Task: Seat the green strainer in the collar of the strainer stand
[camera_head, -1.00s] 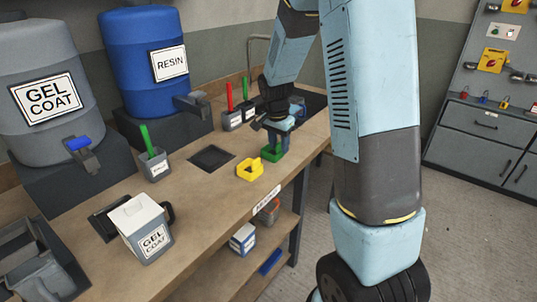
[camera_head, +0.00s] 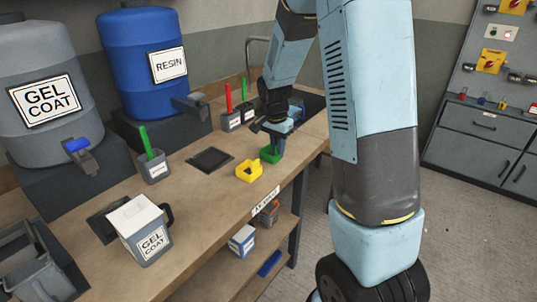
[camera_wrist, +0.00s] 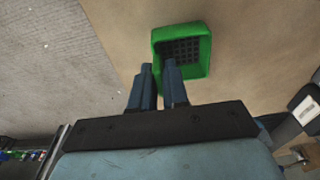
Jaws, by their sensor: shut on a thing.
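The green strainer (camera_head: 271,154) is a small square cup near the bench's front edge, right of a yellow one. It also shows in the wrist view (camera_wrist: 208,50), with a dark mesh floor. My gripper (camera_wrist: 160,70) is shut on the near left part of its green rim, fingers pointing down to it. In the head view my gripper (camera_head: 277,144) is directly above the strainer and partly hides it. The strainer looks level and at or very close to the bench top. I cannot make out the strainer stand or its collar for certain.
A yellow square strainer (camera_head: 249,172) sits just left of the green one. A dark square plate (camera_head: 210,159) lies behind it. Grey cups with a green stick (camera_head: 155,168) and red stick, a gel coat jug (camera_head: 140,231) and a blue resin drum (camera_head: 146,62) crowd the bench (camera_head: 203,198).

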